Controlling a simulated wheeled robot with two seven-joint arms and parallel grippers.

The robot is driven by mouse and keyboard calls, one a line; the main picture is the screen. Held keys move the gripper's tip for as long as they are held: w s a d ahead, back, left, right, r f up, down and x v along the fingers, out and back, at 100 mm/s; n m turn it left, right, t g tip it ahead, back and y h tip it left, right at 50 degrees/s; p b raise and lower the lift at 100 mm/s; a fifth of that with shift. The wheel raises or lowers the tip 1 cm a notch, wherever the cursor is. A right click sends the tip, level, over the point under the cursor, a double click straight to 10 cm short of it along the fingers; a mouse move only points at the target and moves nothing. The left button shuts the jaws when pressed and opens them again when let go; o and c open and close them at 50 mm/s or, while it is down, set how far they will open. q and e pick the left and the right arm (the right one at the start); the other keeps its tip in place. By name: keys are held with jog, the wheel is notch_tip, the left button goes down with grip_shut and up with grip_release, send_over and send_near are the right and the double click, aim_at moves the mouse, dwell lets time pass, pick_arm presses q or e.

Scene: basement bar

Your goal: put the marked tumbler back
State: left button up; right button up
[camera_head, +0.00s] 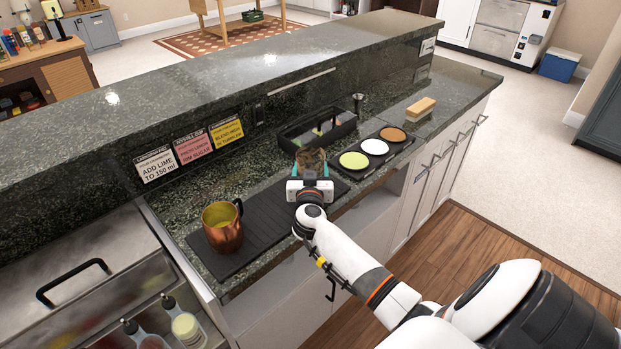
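A brownish, patterned tumbler (311,157) shows just beyond my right gripper (311,171), at the back end of the black ribbed mat (258,208). The gripper's teal fingers are on either side of the tumbler's lower part. The gripper body hides its base, so I cannot tell whether the fingers press on it or whether it stands on the mat. No mark can be made out on it. My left gripper is not in view.
A black caddy (317,129) and a black tray (374,165) with green, white and brown rounds lie behind and right. A wooden-topped brush (420,108) is farther right. Three cards (193,147) lean on the raised bar ledge (215,82). Bottles (188,330) stand lower left.

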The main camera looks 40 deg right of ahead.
jog(key=shift+f, duration=0.95)
jog(key=o, duration=1.2)
jog(key=v, duration=1.2)
jog(key=shift+a+r+p, duration=0.1)
jog(key=shift+r+p, duration=0.05)
jog(key=shift+p, duration=0.2)
